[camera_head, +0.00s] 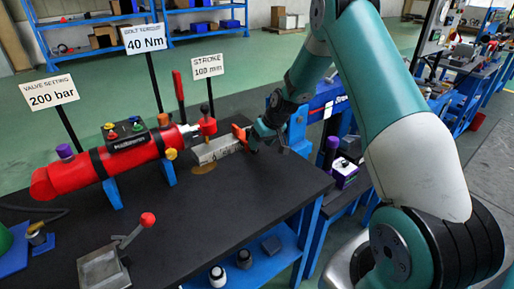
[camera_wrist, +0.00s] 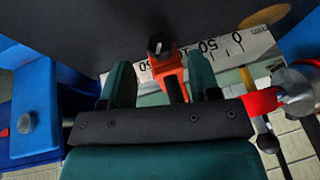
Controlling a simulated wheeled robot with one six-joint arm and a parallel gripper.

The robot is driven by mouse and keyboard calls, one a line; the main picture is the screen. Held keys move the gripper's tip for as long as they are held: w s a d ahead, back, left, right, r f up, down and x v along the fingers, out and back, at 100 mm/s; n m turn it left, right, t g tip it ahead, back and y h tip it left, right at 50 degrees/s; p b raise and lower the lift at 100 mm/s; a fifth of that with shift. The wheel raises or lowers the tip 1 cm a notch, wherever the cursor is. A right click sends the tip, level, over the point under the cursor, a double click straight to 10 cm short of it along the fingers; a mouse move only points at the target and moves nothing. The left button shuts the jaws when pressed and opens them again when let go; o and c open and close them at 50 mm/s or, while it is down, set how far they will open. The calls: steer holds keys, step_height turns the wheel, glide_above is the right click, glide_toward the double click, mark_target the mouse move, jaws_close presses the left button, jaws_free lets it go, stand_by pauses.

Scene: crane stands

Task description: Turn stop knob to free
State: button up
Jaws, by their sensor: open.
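An orange-red stop knob (camera_head: 239,134) sits at the right end of the white ruler scale (camera_head: 218,147). In the wrist view the knob (camera_wrist: 172,73) shows as an orange piece with a dark socket at its far end, in front of the scale (camera_wrist: 225,48). My gripper (camera_head: 257,136) is at the knob's right side. In the wrist view my gripper (camera_wrist: 162,70) is open, with its two green fingers on either side of the knob and visible gaps between. The knob's near end is partly hidden by the dark gripper body.
Signs reading 200 bar (camera_head: 51,93), 40 Nm (camera_head: 144,39) and 100 mm (camera_head: 207,66) stand behind. A red-ball lever (camera_head: 147,219) is at the front left. The bench's front middle is clear.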

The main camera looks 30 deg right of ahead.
mark_target(255, 159)
steer(key=shift+x, duration=2)
steer(key=c, duration=0.9)
steer(key=h, duration=0.1)
steer(key=h+b, duration=0.1)
steer(key=shift+a+f+n+h, duration=0.15)
steer(key=shift+a+n+h, duration=0.15)
steer(key=shift+a, duration=0.05)
steer(key=shift+h+b, duration=0.55)
steer(key=shift+h, duration=0.35)
steer(key=o, duration=0.9)
